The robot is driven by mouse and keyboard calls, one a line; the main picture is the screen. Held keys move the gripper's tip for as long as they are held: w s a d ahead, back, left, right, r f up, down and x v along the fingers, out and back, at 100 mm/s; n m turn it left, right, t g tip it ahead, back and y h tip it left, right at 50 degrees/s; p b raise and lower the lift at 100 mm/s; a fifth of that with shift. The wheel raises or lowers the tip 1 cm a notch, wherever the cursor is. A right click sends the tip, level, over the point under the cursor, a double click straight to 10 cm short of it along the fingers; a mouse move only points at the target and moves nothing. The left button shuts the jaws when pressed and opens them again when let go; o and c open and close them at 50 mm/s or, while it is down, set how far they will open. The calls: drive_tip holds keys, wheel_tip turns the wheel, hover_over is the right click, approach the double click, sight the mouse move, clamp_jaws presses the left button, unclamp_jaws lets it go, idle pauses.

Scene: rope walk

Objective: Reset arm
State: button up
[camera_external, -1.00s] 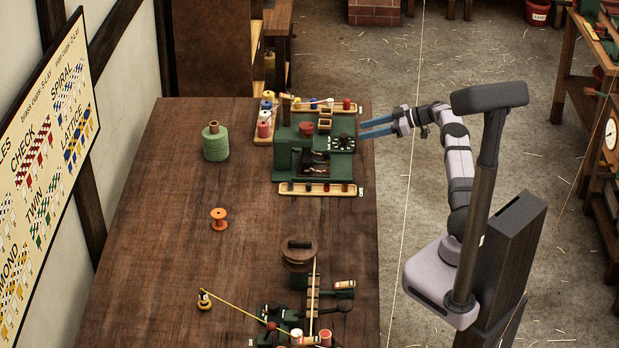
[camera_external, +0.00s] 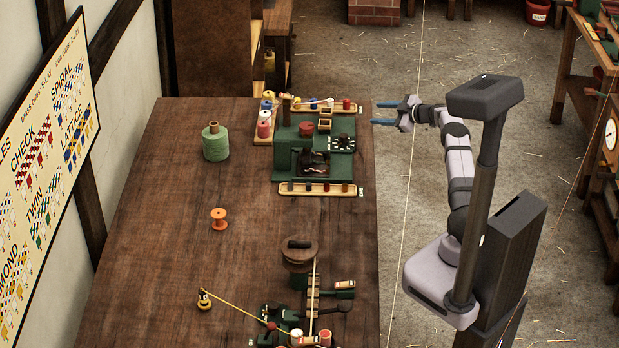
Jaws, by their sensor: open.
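My gripper (camera_external: 384,112) is open, with its two blue fingers apart and nothing between them. It is in the air just off the right edge of the wooden table (camera_external: 170,240), pointing left toward the green machine (camera_external: 342,166). The fingertips are clear of the machine and its wooden trays. My arm is bent and reaches from its base at the right.
Bobbin trays (camera_external: 318,189) sit around the green machine. A green twine spool (camera_external: 215,143) and an orange spool (camera_external: 219,219) stand on the table. A second device (camera_external: 300,255) with a yellow cord stands at the front.

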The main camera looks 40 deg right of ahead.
drive_tip(key=s+d+f+m+g+h, duration=0.3)
drive_tip(key=s+d+f, duration=0.25)
drive_tip(key=f, duration=0.25)
drive_tip(key=s+d+f+m+g+h, duration=0.2)
drive_tip(key=s+d+f+m+h, duration=0.2)
drive_tip(key=s+f, duration=0.3)
drive_tip(key=s+a+f+m+g+y, duration=0.1)
drive_tip(key=s+a+f+m+g, duration=0.2)
drive_tip(key=s, duration=0.6)
drive_tip(key=s+a+f+g+y, duration=0.1)
drive_tip(key=s+a+f+g, duration=0.4)
drive_tip(key=s, duration=0.3)
drive_tip(key=s+a+r+m+g+y+p, duration=0.1)
drive_tip(key=s+a+r+y+p, duration=0.1)
drive_tip(key=s+a+r, duration=0.5)
drive_tip(key=s+a+r+m+g+y+p, duration=0.1)
drive_tip(key=s+a+r+g, duration=0.2)
drive_tip(key=a, duration=0.8)
drive_tip(key=s+a+r+m+y+p, duration=0.1)
drive_tip(key=s+a+r+y+p, duration=0.1)
drive_tip(key=s+a+r, duration=0.5)
drive_tip(key=w+a+r+n+t+h+p, duration=0.1)
drive_tip(key=w+a+r+n+t+p, duration=0.1)
drive_tip(key=a+r, duration=0.4)
drive_tip(key=w+a+r+n+t+p, duration=0.1)
drive_tip(key=w+a+r+n+p, duration=0.1)
drive_tip(key=a+r, duration=0.4)
drive_tip(key=shift+a+r+n+t+h+p, duration=0.2)
drive_tip(key=shift+r+n+t+h+p, duration=0.15)
drive_tip(key=shift+p, duration=0.55)
